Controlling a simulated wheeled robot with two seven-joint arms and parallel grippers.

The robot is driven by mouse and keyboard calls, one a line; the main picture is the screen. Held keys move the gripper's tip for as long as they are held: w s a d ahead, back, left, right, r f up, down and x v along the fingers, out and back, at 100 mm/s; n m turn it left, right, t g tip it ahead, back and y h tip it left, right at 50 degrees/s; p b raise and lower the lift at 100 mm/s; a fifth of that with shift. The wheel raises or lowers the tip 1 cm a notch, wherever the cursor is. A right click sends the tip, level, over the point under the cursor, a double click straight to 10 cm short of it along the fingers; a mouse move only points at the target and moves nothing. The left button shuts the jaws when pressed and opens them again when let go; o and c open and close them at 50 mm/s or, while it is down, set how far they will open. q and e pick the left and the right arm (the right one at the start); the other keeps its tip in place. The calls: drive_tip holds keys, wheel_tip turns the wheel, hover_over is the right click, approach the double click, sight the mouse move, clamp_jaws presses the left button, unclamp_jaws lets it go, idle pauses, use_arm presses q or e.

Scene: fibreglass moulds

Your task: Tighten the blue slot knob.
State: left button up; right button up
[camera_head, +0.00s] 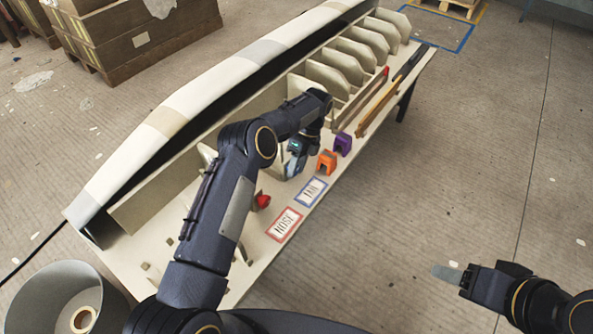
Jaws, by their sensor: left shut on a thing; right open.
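My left gripper (293,168) reaches down beside the long mould (240,95), at the near side of its base board. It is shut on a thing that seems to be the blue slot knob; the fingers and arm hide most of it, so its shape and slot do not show. A red knob (262,201) sits on the near side of the mould, left of and below the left gripper. My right gripper (452,275) is open and empty, over bare floor at the lower right.
An orange block (327,163) and a purple block (342,144) stand right of the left gripper. Two labels, red-framed (284,225) and blue-framed (310,191), lie on the board (262,250). Tools (385,98) lie farther back. A grey bin (62,290) stands lower left.

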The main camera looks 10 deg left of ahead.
use_arm(q)
drive_tip(key=shift+g, duration=0.3)
drive_tip(key=o, duration=1)
drive_tip(key=shift+r, duration=0.3)
wheel_tip(320, 180, up, 3)
drive_tip(key=shift+w+f, duration=0.1)
drive_tip(key=shift+f, duration=0.05)
drive_tip(key=s+d+r+p, duration=0.2)
drive_tip(key=s+d+r, duration=0.1)
drive_tip(key=s+r, duration=0.6)
drive_tip(key=s, duration=0.4)
drive_tip(key=shift+s+d+r, duration=0.2)
drive_tip(key=shift+s+r, duration=0.15)
